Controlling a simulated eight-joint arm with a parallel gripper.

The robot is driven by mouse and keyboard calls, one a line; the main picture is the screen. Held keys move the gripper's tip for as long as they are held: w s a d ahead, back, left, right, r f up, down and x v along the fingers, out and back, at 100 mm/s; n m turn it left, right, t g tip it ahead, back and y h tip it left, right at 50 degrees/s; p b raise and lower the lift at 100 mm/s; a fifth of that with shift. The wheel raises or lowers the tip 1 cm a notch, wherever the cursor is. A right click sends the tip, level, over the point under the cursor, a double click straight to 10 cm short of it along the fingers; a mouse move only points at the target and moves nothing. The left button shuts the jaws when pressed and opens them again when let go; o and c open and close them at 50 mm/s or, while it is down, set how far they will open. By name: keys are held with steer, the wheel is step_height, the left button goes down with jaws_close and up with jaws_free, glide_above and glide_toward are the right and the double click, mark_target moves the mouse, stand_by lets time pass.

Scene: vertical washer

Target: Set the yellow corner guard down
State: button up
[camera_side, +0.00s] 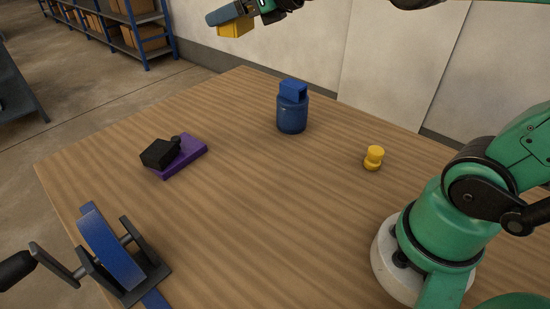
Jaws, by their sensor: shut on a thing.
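The yellow corner guard (235,28) is a small yellow block at the top of the side view. My gripper (232,14) is shut on it and holds it in the air, beyond the far edge of the table as seen in the picture. The guard hangs below the grey fingers, and part of it is hidden by them. The wooden table (235,230) lies below and is not touched by the guard. How high the guard is above the table cannot be told from this one view.
A blue canister (291,115) stands near the table's back. A yellow knobbed piece (373,158) stands right of it. A black object (160,152) rests on a purple block (190,154) at left. The table's middle is clear.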

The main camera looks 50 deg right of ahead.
stand_by(0.4)
steer(key=a+f+n+g+y, duration=0.4)
steer(key=a+n+y, duration=0.3)
steer(key=a, duration=0.3)
steer(key=n+g+y, duration=0.2)
steer(key=n+g, duration=0.7)
steer(key=g, duration=0.2)
glide_above(195, 230)
step_height(195, 230, down, 3)
steer(key=shift+t, duration=0.3)
step_height(195, 230, down, 20)
steer(key=shift+r, duration=0.25)
steer(key=shift+f, duration=0.15)
steer(key=o, duration=1.3)
